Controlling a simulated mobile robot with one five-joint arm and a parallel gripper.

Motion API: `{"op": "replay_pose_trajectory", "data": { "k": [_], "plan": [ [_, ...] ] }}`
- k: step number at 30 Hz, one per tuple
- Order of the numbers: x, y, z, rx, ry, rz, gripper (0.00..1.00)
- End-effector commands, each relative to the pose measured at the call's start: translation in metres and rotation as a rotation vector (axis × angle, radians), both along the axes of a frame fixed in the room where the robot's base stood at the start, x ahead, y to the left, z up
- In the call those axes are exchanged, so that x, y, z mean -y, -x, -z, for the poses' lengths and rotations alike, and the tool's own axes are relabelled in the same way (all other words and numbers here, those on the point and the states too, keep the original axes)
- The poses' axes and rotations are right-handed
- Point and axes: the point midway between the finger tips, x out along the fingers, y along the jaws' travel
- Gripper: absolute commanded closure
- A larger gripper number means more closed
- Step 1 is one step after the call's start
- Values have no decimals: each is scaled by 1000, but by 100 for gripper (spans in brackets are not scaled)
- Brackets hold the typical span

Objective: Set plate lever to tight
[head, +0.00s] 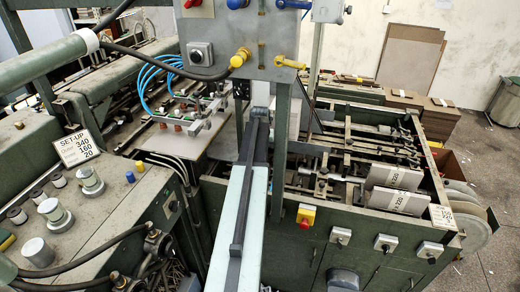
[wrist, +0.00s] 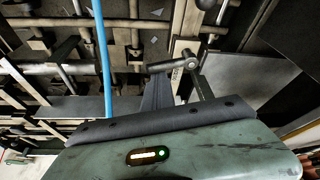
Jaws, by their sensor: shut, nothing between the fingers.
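A grey metal lever (wrist: 174,65) with a round bar handle and a short bent arm shows in the wrist view, in front of a pale upright bar (wrist: 187,28). It looks like the plate lever, but I cannot read its marking. My gripper (wrist: 157,84) is shut and empty, its dark fingers just below the lever handle in the picture. I cannot tell whether they touch it. In the head view, my gripper (head: 261,112) is at the far end of my arm, under the grey control panel (head: 225,35). I cannot make out the lever there.
A blue tube (wrist: 103,50) crosses the wrist view left of my fingers. Metal rods (wrist: 60,68) lie beyond. In the head view, machine frames (head: 345,150) and paper stacks (head: 395,190) stand right of my arm, and a knobbed console (head: 120,200) stands left.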

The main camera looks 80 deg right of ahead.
Motion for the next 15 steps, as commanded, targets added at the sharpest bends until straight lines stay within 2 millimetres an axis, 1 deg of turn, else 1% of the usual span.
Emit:
{"op": "replay_pose_trajectory", "data": {
  "k": [11, 15],
  "plan": [
    [-1, -3, 0, 1, -1, -4, 100],
    [4, -3, -1, 0, 0, -4, 100]
  ]
}}
